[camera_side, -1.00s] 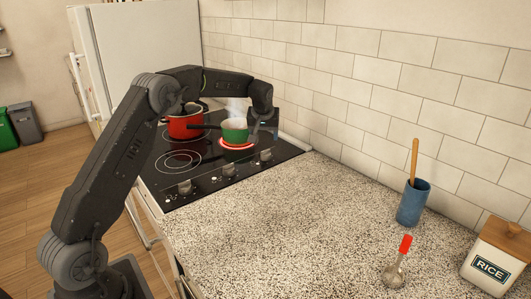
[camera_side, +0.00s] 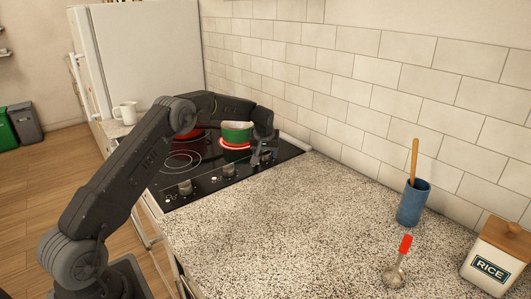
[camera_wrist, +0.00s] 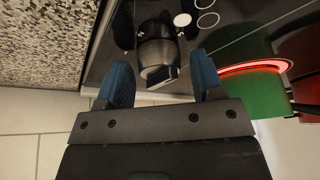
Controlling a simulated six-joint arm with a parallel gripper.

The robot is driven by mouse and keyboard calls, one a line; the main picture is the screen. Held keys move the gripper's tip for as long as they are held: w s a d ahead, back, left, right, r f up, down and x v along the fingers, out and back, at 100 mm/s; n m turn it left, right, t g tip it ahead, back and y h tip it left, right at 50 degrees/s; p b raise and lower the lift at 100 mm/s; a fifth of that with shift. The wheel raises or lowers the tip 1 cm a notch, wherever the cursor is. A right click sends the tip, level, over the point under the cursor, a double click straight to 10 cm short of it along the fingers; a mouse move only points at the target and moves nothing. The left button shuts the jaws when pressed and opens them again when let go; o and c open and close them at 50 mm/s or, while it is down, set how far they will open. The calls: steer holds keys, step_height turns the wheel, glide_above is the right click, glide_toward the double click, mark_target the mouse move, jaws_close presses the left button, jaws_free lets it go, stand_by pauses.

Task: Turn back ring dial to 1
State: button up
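The black stovetop (camera_side: 210,180) carries a row of dials along its counter side. The dial nearest the wall, a dark knob with a raised grip bar, shows in the wrist view (camera_wrist: 160,52); in the side view my gripper largely covers it. My gripper (camera_side: 262,158) is low at that wall end of the row. In the wrist view its two blue fingers (camera_wrist: 161,62) are spread wide, one on each side of the dial's grip bar, with gaps showing. I cannot tell how far above the dial the tips are. Two other dials, middle (camera_side: 229,170) and front (camera_side: 185,187), stand clear.
A green pot (camera_side: 236,132) stands on a glowing red ring (camera_side: 236,144) close behind my gripper. A red pot (camera_side: 190,134) is mostly hidden by my arm. The tiled wall is close on the right. The granite counter (camera_side: 270,220) is clear nearby.

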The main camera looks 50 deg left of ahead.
steer(key=c, duration=0.7)
steer(key=shift+n, duration=0.3)
steer(key=n+g, duration=0.1)
steer(key=n, duration=0.1)
steer(key=n+g+y, duration=0.1)
steer(key=n, duration=0.2)
steer(key=shift+w+d, duration=0.1)
steer(key=shift+w, duration=0.05)
steer(key=n+g, duration=0.1)
steer(key=n, duration=0.3)
steer(key=shift+g, duration=0.3)
steer(key=shift+f+n+g, duration=0.1)
steer(key=shift+n+g, duration=0.2)
steer(key=shift+n, duration=0.5)
steer(key=o, duration=0.9)
steer(key=shift+c, duration=0.2)
